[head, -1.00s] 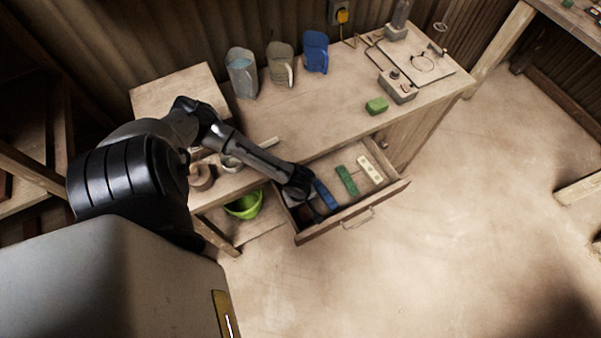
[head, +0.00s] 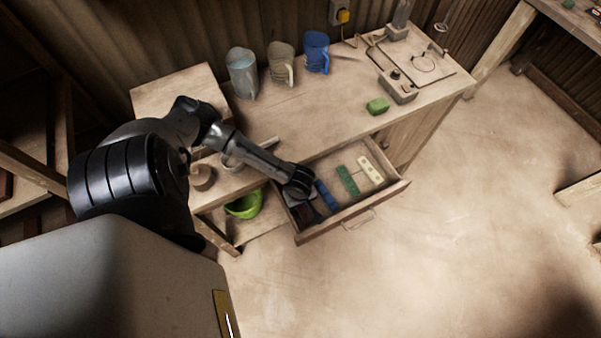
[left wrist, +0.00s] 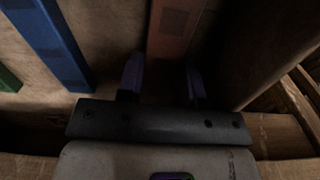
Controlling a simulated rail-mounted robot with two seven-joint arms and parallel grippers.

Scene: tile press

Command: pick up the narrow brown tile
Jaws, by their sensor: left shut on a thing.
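The narrow brown tile (left wrist: 174,28) lies in the open drawer, seen in the left wrist view running away from my gripper. My left gripper (left wrist: 164,84) has one finger on each side of the tile's near end and is shut on it. In the head view my left gripper (head: 306,203) is down in the left part of the drawer, and the brown tile is too dark and covered there to make out clearly. My right gripper is in neither view.
The drawer (head: 352,224) also holds a blue tile (head: 327,196), a green tile (head: 348,181) and a pale tile (head: 371,169), right of my gripper. The blue tile (left wrist: 48,45) is closest.

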